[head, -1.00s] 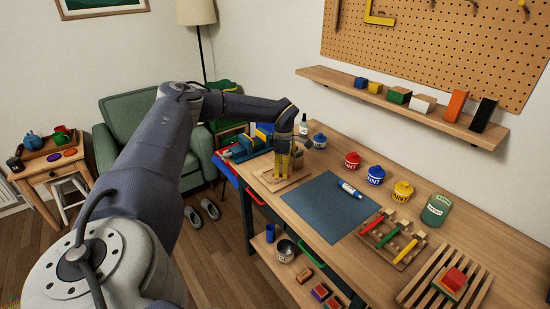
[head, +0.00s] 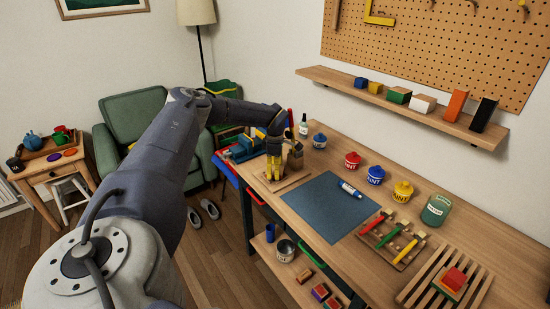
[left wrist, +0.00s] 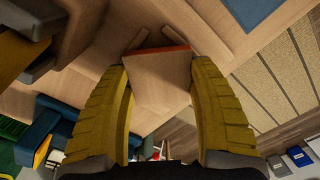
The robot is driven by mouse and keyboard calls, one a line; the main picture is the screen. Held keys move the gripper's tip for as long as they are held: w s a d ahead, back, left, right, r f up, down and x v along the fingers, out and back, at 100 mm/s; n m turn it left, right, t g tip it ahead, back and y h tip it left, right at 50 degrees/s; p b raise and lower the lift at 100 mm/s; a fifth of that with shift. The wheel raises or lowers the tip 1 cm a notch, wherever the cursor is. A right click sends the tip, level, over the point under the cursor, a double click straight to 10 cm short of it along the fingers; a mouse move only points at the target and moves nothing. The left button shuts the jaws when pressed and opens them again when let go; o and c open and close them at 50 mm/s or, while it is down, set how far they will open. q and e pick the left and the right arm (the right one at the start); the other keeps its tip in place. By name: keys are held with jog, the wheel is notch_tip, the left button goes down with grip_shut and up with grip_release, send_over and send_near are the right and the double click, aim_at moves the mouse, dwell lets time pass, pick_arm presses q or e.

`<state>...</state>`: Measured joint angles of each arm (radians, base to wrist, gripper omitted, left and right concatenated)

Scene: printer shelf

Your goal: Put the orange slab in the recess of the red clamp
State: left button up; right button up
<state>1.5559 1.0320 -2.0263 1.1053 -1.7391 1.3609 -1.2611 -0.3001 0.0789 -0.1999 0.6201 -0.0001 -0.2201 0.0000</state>
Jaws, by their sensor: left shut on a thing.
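My left gripper (head: 273,178) is low over a wooden board (head: 295,183) at the far left end of the workbench. In the left wrist view its yellow fingers (left wrist: 160,85) are shut on a pale, wood-toned slab with an orange edge (left wrist: 156,51), which I take to be the orange slab. In the head view the fingers hide it. Raised wooden strips on the board show just past the slab in the wrist view. I cannot make out a red clamp for certain. A blue vise (head: 243,148) stands just left of the gripper. My right gripper is out of view.
A brush holder (head: 296,156) stands close behind the gripper. A blue mat (head: 325,208) lies to the right. Paint pots, a tool rack (head: 387,243) and a slatted rack (head: 420,287) stand farther right. A wall shelf (head: 400,105) holds several blocks, one orange.

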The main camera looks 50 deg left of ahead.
pick_arm(q)
jog(key=shift+f, duration=0.45)
jog(key=o, duration=1.2)
jog(key=shift+r, duration=0.1)
notch_tip(320, 180, up, 13)
